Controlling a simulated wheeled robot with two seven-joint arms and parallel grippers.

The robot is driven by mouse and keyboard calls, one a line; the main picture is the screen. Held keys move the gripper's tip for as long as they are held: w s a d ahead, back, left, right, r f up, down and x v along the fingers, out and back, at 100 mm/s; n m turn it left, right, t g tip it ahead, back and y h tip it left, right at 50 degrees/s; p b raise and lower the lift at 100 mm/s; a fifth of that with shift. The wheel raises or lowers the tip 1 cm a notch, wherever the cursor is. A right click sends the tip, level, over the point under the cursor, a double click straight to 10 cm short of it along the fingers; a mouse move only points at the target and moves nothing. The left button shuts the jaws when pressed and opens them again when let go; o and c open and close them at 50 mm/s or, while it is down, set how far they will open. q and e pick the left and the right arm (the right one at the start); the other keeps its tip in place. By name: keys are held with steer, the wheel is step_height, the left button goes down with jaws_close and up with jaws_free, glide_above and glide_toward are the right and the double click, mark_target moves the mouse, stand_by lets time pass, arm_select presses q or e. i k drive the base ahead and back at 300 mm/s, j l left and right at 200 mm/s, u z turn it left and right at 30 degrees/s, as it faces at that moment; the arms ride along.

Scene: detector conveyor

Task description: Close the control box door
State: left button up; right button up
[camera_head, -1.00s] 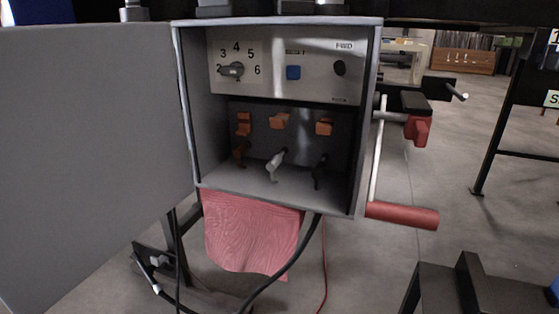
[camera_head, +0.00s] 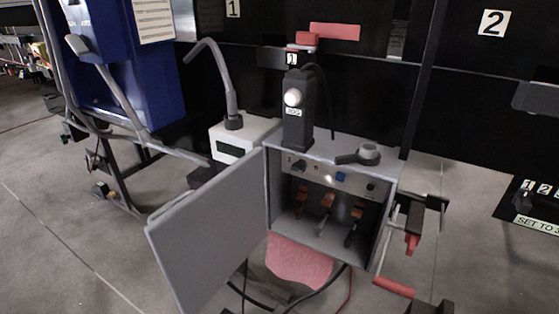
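The control box (camera_head: 333,152) is a grey open-fronted cabinet right of the middle of the head view. Its grey door (camera_head: 212,240) is hinged on the box's left edge and stands wide open, swung out to the left and toward me. Inside the box are a panel with a dial (camera_head: 299,164), a blue button (camera_head: 341,177) and a black knob (camera_head: 370,187). Below the panel sit several small levers and orange parts. Neither of my grippers is in view.
A red-handled crank (camera_head: 394,287) sticks out at the box's right side. A black device (camera_head: 297,110) with a white button stands on its top. A blue cabinet (camera_head: 125,65) stands at the back left. A red cloth (camera_head: 298,262) hangs below the box. Floor is open at left.

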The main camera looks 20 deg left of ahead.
mark_target(197, 242)
steer(key=j+z, duration=0.15)
steer(key=j, duration=0.35)
steer(key=j+z, duration=0.2)
steer(key=j, duration=0.3)
steer(key=k+j+z, duration=0.15)
steer(key=j, duration=0.35)
steer(key=j+z, duration=0.2)
steer(key=j, duration=0.3)
steer(key=k+j+z, duration=0.15)
steer(key=j, duration=0.35)
steer(key=z, duration=0.1)
